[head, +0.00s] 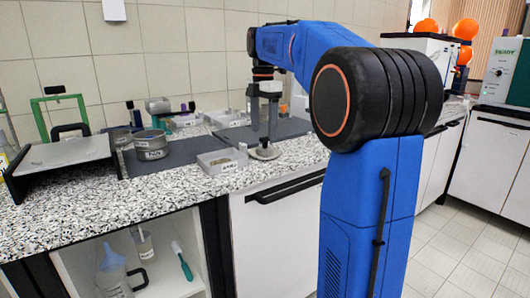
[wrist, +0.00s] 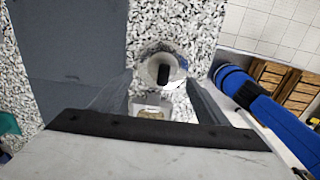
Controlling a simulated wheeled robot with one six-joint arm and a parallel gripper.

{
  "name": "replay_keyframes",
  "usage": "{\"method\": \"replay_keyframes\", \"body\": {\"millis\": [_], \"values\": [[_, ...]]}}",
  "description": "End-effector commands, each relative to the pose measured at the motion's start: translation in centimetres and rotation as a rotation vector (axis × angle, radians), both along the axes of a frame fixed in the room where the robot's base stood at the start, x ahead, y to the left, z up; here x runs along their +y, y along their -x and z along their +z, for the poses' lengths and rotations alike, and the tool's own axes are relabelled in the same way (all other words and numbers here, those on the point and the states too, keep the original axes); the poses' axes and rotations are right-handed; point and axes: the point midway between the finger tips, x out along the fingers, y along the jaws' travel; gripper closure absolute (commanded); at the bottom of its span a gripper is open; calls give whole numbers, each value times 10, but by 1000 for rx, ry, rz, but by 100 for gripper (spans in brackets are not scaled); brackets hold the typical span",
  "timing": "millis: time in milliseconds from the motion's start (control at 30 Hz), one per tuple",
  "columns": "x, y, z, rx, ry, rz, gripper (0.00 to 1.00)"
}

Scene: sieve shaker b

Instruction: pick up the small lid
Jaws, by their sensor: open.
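The small lid (head: 264,154) is a round, pale grey disc lying on the speckled counter near its front edge. In the wrist view the lid (wrist: 150,66) shows with a dark upright knob (wrist: 163,74) on it. My gripper (head: 264,138) points down just above the lid, open and empty. In the wrist view its two fingers stand to the left and right, with the lid ahead between them. I cannot tell how far the fingertips are above the knob.
A small labelled tray (head: 222,169) stands just left of the lid. A metal sieve (head: 150,152) stands on a dark mat (head: 182,153) further left, near a black-framed platform (head: 68,152). Several small containers stand behind. The counter's front edge is close to the lid.

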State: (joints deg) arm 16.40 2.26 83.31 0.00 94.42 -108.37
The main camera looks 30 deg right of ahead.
Motion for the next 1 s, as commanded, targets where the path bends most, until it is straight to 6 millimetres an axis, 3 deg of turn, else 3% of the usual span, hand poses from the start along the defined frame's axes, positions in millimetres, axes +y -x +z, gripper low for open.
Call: {"method": "replay_keyframes", "body": {"millis": [400, 733, 933, 1000], "values": [[-3, 6, -46, 2, -1, 0, 31], [-3, 5, -52, 0, 0, 0, 31], [-3, 5, -52, 0, 0, 0, 77], [-3, 5, -52, 0, 0, 0, 81]]}}
